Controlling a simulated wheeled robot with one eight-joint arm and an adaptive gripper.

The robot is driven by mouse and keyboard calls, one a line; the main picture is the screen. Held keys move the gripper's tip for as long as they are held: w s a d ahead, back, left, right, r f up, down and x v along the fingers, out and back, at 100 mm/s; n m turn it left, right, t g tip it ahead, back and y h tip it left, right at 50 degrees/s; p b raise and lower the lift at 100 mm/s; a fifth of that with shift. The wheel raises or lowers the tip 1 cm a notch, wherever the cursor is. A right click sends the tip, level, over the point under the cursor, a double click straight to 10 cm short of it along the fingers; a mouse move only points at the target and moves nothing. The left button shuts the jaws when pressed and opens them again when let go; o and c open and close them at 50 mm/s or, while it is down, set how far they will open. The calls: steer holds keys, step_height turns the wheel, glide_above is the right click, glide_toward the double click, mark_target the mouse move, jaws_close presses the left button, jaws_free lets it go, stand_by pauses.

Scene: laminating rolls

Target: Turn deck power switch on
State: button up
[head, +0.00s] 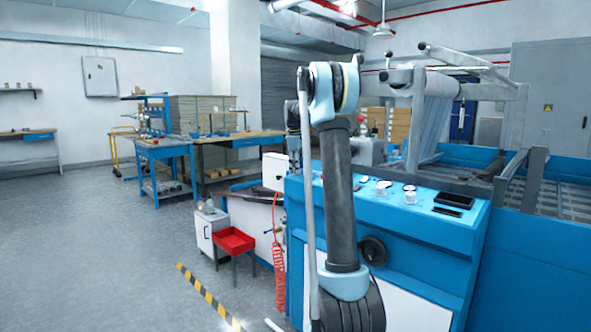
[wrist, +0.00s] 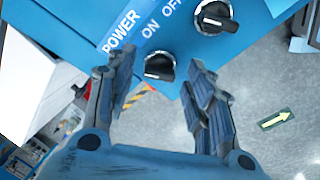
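In the wrist view, the blue deck panel (wrist: 75,22) carries a label reading POWER, ON, OFF (wrist: 148,27). A round switch with a black grip (wrist: 159,67) sits by the panel edge, below the POWER and ON lettering. A second black-gripped knob (wrist: 215,17) is further up and right, near OFF. My gripper (wrist: 160,75) is open, its fingers on either side of the first switch in the picture, with gaps on both sides; contact is not visible.
The panel also bears white knobs (head: 409,193) and a black tray-like item (head: 455,202). A dark handwheel (head: 373,250) is on the machine front. A red bin (head: 234,241) and coiled red hose (head: 279,265) stand to the left. Open floor (head: 90,250) lies further left.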

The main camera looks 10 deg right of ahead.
steer(key=c, duration=1)
steer(key=shift+a, duration=0.1)
steer(key=shift+m, duration=0.4)
steer(key=m, duration=0.4)
steer(key=shift+s+m+t, duration=0.1)
steer(key=shift+m+t, duration=0.2)
steer(key=shift+m, duration=0.1)
steer(key=m+h, duration=0.1)
steer(key=m, duration=0.5)
steer(key=shift+m, duration=0.3)
steer(key=o, duration=1.1)
steer(key=shift+c, duration=0.2)
